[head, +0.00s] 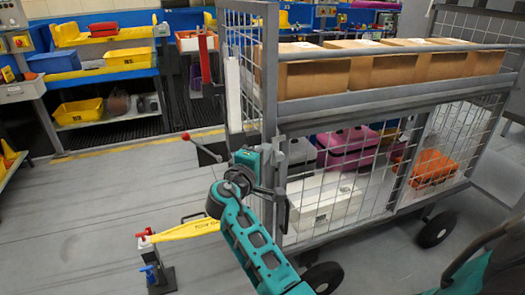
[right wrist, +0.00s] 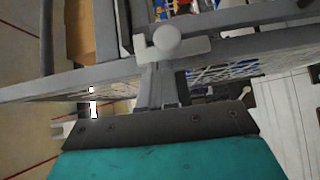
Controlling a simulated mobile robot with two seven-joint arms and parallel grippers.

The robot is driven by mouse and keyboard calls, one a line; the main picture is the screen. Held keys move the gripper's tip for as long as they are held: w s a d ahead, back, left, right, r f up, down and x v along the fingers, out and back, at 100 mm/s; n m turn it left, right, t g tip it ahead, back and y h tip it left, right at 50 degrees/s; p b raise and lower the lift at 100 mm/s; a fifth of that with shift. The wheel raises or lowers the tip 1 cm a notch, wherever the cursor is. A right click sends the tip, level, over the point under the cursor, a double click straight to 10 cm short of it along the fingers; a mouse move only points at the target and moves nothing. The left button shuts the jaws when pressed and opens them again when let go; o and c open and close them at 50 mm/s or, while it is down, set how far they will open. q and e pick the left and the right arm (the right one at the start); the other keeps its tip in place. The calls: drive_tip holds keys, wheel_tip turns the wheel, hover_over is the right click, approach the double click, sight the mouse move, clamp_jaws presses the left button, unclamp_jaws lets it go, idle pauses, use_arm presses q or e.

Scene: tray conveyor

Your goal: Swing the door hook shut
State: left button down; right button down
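The door hook (right wrist: 170,47) shows in the right wrist view as a light grey bar with a round knob, lying against the cart's frame. My right gripper (right wrist: 163,72) is just below it in that view, its fingers close together and their tips at or almost at the hook; I cannot tell whether they touch. In the head view my right gripper (head: 280,172) is at the front corner post of the mesh cart (head: 270,75), where it hides the hook. My left gripper is not in view.
The cart holds cardboard boxes (head: 315,78) on top and pink (head: 346,146) and orange (head: 432,167) cases below. Shelves with yellow bins (head: 80,112) stand at the back left.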

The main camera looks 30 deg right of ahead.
sight(275, 146)
drive_tip(key=m+y+p, duration=0.1)
drive_tip(key=p, duration=0.1)
drive_tip(key=d+r+m+g+y+p, duration=0.1)
drive_tip(key=p, duration=0.1)
drive_tip(key=shift+s+d+r+p, duration=0.2)
drive_tip(key=shift+d+r+p, duration=0.05)
drive_tip(key=shift+p, duration=0.05)
drive_tip(key=shift+s+d+m+y+p, duration=0.1)
drive_tip(key=shift+d+m+y+p, duration=0.25)
drive_tip(key=shift+p, duration=0.3)
drive_tip(key=shift+d+f+p, duration=0.1)
drive_tip(key=shift+d+p, duration=0.1)
drive_tip(key=shift+p, duration=0.1)
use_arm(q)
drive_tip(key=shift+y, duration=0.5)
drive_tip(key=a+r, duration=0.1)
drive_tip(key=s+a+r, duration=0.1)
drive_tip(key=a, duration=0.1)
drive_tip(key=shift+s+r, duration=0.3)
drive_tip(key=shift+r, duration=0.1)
use_arm(e)
drive_tip(key=shift+d, duration=0.1)
drive_tip(key=shift+s, duration=0.1)
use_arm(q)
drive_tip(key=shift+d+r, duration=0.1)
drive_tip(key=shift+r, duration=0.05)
